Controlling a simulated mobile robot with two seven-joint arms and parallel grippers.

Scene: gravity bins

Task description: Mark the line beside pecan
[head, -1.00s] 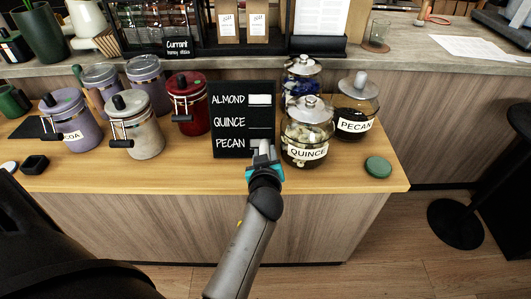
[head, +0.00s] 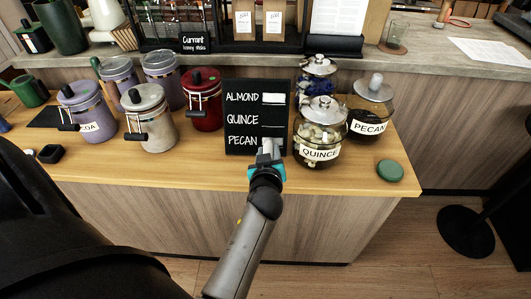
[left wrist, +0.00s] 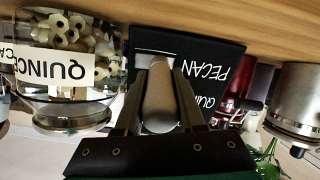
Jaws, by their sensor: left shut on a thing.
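A black board (head: 255,125) stands on the wooden counter with ALMOND, QUINCE and PECAN in white letters. My left gripper (head: 268,160) is in front of the board's lower right, beside PECAN, and covers the line there. In the left wrist view its fingers are shut on a rounded grey-brown marker (left wrist: 160,100), pointing at the board (left wrist: 205,50). A white patch (left wrist: 155,52) shows at its far end; I cannot tell if it is on the board or touching the marker. My right gripper is out of view.
A QUINCE jar (head: 320,133) stands close right of the board, with a PECAN jar (head: 371,108) behind it. A red canister (head: 203,98) and several others stand left. A green lid (head: 390,171) lies near the counter's right edge.

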